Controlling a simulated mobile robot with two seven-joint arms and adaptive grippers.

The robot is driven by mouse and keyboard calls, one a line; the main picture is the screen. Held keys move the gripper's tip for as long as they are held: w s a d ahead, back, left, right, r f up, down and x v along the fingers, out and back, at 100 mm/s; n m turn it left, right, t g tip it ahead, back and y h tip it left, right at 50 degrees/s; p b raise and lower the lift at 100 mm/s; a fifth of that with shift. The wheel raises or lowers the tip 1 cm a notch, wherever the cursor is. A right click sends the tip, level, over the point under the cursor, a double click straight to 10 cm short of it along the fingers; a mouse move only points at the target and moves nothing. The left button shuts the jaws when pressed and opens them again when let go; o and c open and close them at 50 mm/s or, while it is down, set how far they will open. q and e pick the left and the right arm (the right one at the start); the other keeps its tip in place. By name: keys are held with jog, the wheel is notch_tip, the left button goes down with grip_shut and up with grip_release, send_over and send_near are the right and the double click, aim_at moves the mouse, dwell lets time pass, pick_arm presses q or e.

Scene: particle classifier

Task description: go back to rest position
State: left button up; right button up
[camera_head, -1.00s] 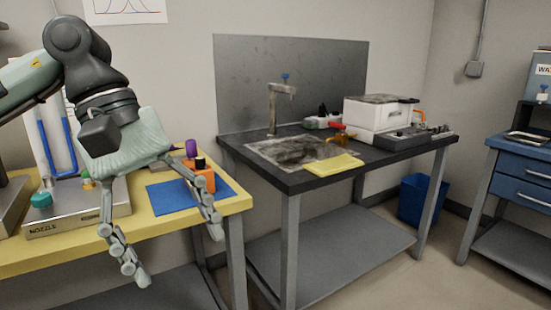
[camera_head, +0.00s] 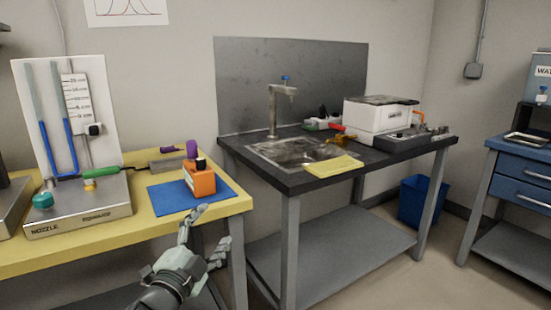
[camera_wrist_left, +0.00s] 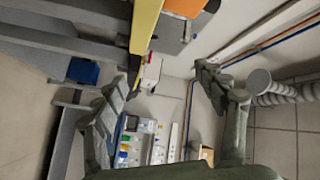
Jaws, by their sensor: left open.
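My left gripper (camera_head: 206,238) is low in the head view, in front of the yellow table's front right corner and below its top. Its fingers are spread apart with nothing between them. In the left wrist view the two fingers (camera_wrist_left: 165,85) also stand wide apart and empty. The yellow table edge (camera_wrist_left: 146,22) and an orange block (camera_wrist_left: 186,6) show at the top of that view. My right gripper is not in view.
The yellow table (camera_head: 120,232) bears a nozzle device (camera_head: 80,208), a blue mat (camera_head: 165,199) and an orange block (camera_head: 200,181). A dark sink table (camera_head: 300,182) stands to the right. A blue bin (camera_head: 422,200) stands on the floor.

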pick_arm(q)
jog(key=s+a+f+n+g+y, duration=0.2)
jog(key=s+a+f+n, duration=0.1)
jog(key=f, duration=0.5)
jog(key=s+a+f+n+g+y, duration=0.1)
jog(key=s+a+f+n+g, duration=0.2)
jog(key=f, duration=0.5)
jog(key=s+a+f+n+g+y, duration=0.2)
jog(key=s+a+f, duration=0.15)
jog(key=f, duration=0.45)
jog(key=s+a+f+n+g, duration=0.1)
jog(key=s+f+n+g, duration=0.1)
jog(key=s+f+g, duration=0.2)
jog(key=s+a+f+n+g+y, duration=0.1)
jog(key=s+a+f+n+g, duration=0.1)
jog(key=s+f, duration=0.9)
jog(key=s+n+g, duration=0.1)
jog(key=s, duration=0.6)
jog(key=shift+f+g, duration=0.15)
jog(key=shift+g, duration=0.25)
jog(key=shift+a, duration=0.1)
